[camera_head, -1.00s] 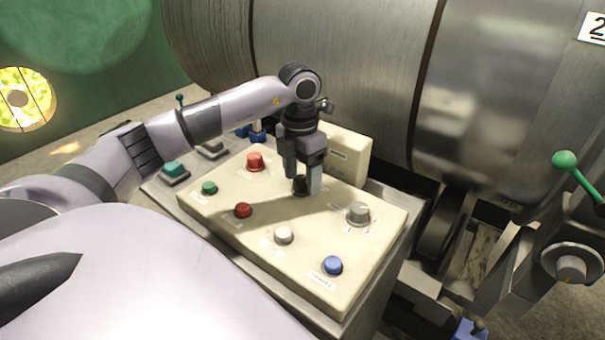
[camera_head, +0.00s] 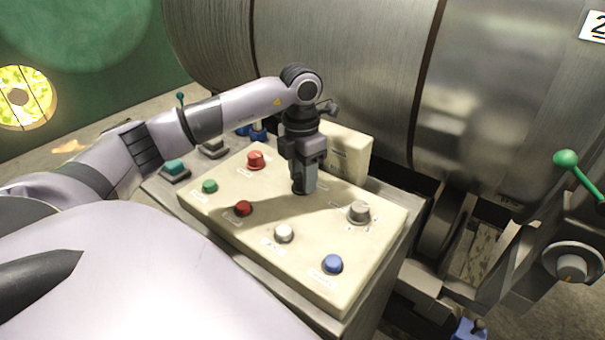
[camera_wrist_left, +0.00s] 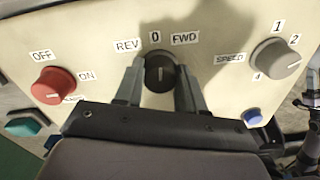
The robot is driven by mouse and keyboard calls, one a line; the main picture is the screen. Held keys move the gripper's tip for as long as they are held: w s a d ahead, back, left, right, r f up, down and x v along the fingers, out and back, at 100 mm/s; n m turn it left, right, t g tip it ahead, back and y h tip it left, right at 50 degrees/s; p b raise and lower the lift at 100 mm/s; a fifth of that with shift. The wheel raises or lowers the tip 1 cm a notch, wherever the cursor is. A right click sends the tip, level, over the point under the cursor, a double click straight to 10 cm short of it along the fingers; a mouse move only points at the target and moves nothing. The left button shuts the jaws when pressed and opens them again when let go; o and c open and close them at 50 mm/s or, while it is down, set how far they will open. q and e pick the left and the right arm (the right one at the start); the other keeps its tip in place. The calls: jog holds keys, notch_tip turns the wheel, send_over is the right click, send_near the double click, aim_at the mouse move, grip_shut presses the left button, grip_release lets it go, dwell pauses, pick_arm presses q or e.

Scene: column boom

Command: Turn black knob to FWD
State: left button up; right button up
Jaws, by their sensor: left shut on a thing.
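The black knob (camera_wrist_left: 160,74) sits on the cream control panel (camera_head: 315,220), below the labels REV (camera_wrist_left: 127,46), 0 (camera_wrist_left: 155,37) and FWD (camera_wrist_left: 185,38). Its pale mark points about at 0. My left gripper (camera_head: 303,186) reaches down onto the knob from above. In the left wrist view its two fingers stand on either side of the knob, and it is shut on it. In the head view the fingers hide most of the knob. My right gripper is not in view.
The panel also carries a red OFF/ON knob (camera_wrist_left: 54,85), a grey speed knob (camera_wrist_left: 282,64), and green (camera_head: 209,186), red (camera_head: 243,208), white (camera_head: 284,233) and blue (camera_head: 332,263) buttons. A large metal drum (camera_head: 340,70) stands behind. A cream box (camera_head: 350,152) is close beside the gripper.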

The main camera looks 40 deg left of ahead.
pick_arm(q)
jog(key=m, duration=0.4)
jog(key=shift+r+m+b, duration=0.1)
jog(key=shift+m+b, duration=0.25)
jog(key=shift+m, duration=1.55)
jog(key=o, duration=1.1)
jog(key=shift+d, duration=0.1)
jog(key=shift+c, duration=0.2)
jog(key=shift+w+r, duration=0.1)
jog(key=shift+r, duration=3.45)
